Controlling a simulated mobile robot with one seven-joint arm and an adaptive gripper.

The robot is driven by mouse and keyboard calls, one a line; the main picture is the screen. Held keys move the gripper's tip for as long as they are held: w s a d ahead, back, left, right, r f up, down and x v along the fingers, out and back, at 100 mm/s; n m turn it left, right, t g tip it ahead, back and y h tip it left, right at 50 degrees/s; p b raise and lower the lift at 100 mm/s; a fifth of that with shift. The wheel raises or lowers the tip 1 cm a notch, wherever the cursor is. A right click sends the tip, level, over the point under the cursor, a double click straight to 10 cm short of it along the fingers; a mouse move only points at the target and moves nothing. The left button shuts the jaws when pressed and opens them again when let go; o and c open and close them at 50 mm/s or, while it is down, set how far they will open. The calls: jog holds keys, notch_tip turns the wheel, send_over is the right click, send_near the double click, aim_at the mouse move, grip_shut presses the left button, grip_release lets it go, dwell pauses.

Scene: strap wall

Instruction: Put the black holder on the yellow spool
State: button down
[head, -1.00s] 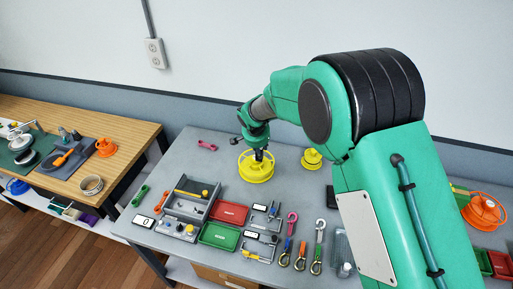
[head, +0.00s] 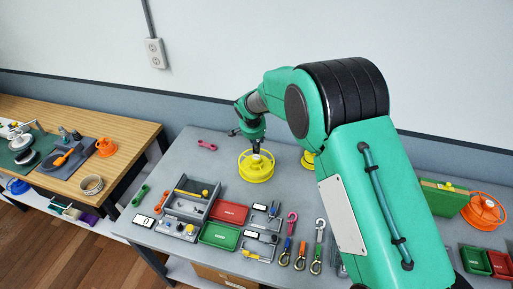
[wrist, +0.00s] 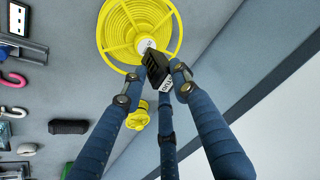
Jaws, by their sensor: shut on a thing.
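The yellow spool (head: 256,168) lies flat on the grey table, an open ring with spokes and a pale hub. It also shows at the top of the wrist view (wrist: 118,32). My gripper (head: 257,147) is just above the spool. In the wrist view its fingers (wrist: 157,72) are shut on the black holder (wrist: 158,66), a small dark block with a white label. The holder overlaps the spool's hub edge in that view; whether it touches the spool I cannot tell. In the head view the holder is too small to make out clearly.
A smaller yellow piece (head: 308,160) stands right of the spool, partly behind my arm. A black oblong (wrist: 68,127) lies on the table. A grey tray (head: 190,200), red tray (head: 229,213), green tray (head: 219,236) and hooks lie in front. The table left of the spool is mostly clear.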

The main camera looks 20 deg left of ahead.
jog(key=shift+f, duration=1.55)
jog(key=shift+f, duration=0.2)
jog(key=c, duration=1.3)
grip_release()
jog(key=shift+c, duration=0.2)
jog(key=shift+r, duration=0.2)
jog(key=shift+s+r, duration=0.15)
jog(key=shift+r, duration=0.4)
jog(key=v, duration=1)
jog(key=shift+s+r, duration=0.25)
jog(key=shift+r, duration=0.1)
jog(key=shift+r, duration=0.1)
